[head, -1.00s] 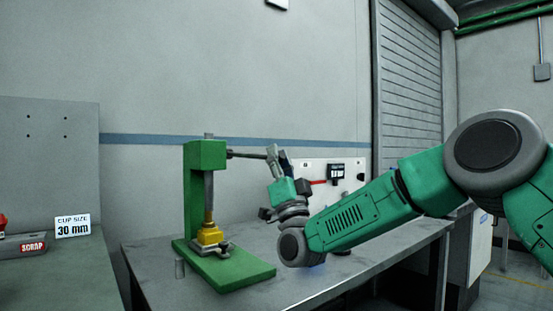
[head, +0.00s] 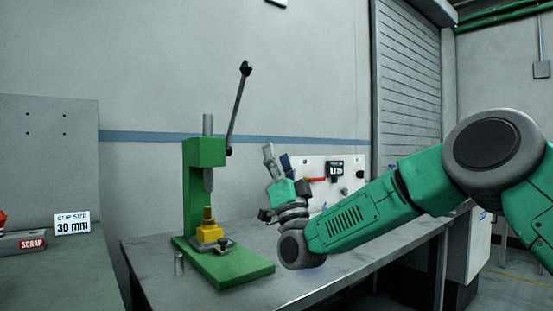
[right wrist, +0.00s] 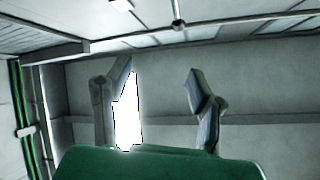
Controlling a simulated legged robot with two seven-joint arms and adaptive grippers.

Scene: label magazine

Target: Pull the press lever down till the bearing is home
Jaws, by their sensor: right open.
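The green arbor press (head: 205,152) stands on the bench with its lever (head: 237,110) pointing steeply up, its dark knob at the top. The grey ram (head: 208,180) is raised, with a gap above the yellow block (head: 209,232). A small brass-coloured piece (head: 207,213) stands upright on that block; I cannot tell the bearing apart from it. My right gripper (head: 277,155) is open and empty, right of the press and well below the knob, apart from the lever. Its spread fingers (right wrist: 158,85) show in the right wrist view with no lever between them. My left gripper is out of view.
A small grey cylinder (head: 179,264) stands left of the press base. A white panel (head: 318,168) with tools is behind my gripper. The bench front right is clear.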

